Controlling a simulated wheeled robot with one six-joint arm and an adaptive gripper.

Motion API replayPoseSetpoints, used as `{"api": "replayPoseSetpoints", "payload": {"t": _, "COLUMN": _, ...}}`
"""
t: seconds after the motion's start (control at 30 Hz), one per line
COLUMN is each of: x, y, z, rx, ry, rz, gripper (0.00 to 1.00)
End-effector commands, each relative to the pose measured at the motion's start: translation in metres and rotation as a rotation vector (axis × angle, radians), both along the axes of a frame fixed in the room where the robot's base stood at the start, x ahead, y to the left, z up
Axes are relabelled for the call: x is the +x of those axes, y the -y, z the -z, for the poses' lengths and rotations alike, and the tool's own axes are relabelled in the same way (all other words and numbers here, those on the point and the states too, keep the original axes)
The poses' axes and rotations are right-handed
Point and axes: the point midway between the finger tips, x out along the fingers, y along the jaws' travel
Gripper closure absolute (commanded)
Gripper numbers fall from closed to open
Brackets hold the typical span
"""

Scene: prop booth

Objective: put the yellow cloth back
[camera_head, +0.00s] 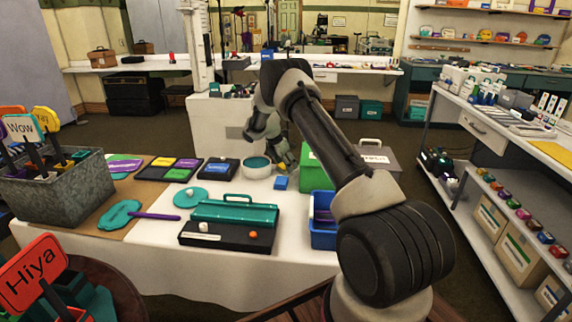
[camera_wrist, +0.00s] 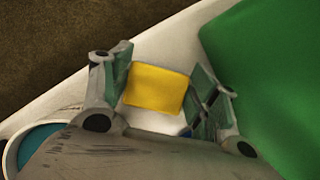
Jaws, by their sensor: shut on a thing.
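The yellow cloth (camera_wrist: 157,88) is a small folded square between the two fingers of my gripper (camera_wrist: 160,92) in the wrist view. Both fingers meet its sides, and white tabletop shows around it. In the head view my gripper (camera_head: 281,163) is low at the back of the white table, between a white bowl and a green box. The cloth is mostly hidden there by my gripper. A black sectioned tray (camera_head: 150,173) on the left of the table shows yellow, purple and green squares and a dark section at its front left.
A white bowl with teal inside (camera_head: 257,170) stands left of my gripper, and a green box (camera_head: 312,172) right. A small blue block (camera_head: 281,183) lies in front. A black case (camera_head: 218,170), teal toolbox (camera_head: 233,213) and blue bin (camera_head: 322,238) are nearby.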

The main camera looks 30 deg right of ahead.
Motion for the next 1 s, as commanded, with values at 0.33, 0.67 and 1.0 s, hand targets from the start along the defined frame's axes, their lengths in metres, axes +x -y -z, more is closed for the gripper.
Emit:
{"api": "replayPoseSetpoints", "payload": {"t": 0.33, "x": 0.0, "y": 0.0, "z": 0.002, "rx": 0.0, "ry": 0.0, "rz": 0.0, "gripper": 0.19}}
{"api": "replayPoseSetpoints", "payload": {"t": 0.67, "x": 0.0, "y": -0.004, "z": -0.01, "rx": 0.0, "ry": 0.003, "rz": -0.001, "gripper": 0.19}}
{"api": "replayPoseSetpoints", "payload": {"t": 1.0, "x": -0.005, "y": -0.032, "z": -0.078, "rx": 0.001, "ry": 0.003, "rz": -0.001, "gripper": 0.19}}
